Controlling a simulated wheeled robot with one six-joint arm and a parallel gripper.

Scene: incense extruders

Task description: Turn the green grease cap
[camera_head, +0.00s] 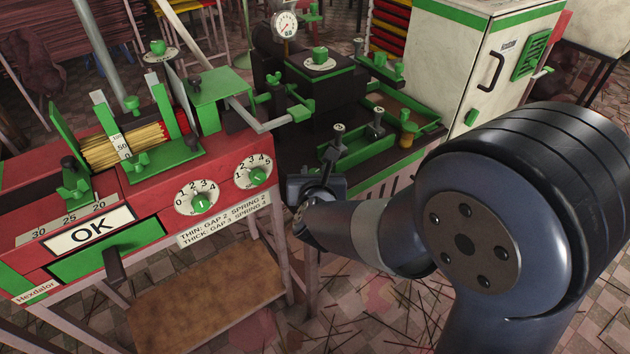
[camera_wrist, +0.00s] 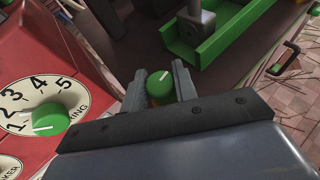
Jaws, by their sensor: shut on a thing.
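The green grease cap (camera_wrist: 158,84) sits between the two fingers of my gripper (camera_wrist: 160,86) in the wrist view. It is round with a pale line on top, and a brass-coloured part shows just below it. My gripper is shut on it. In the head view my gripper (camera_head: 325,172) is beside the right end of the red machine, and I cannot make out the cap there.
The red machine (camera_head: 150,205) carries a spring dial (camera_head: 254,173), whose green knob (camera_wrist: 47,119) is close left of my gripper in the wrist view. A white cabinet (camera_head: 470,65) stands at the back right.

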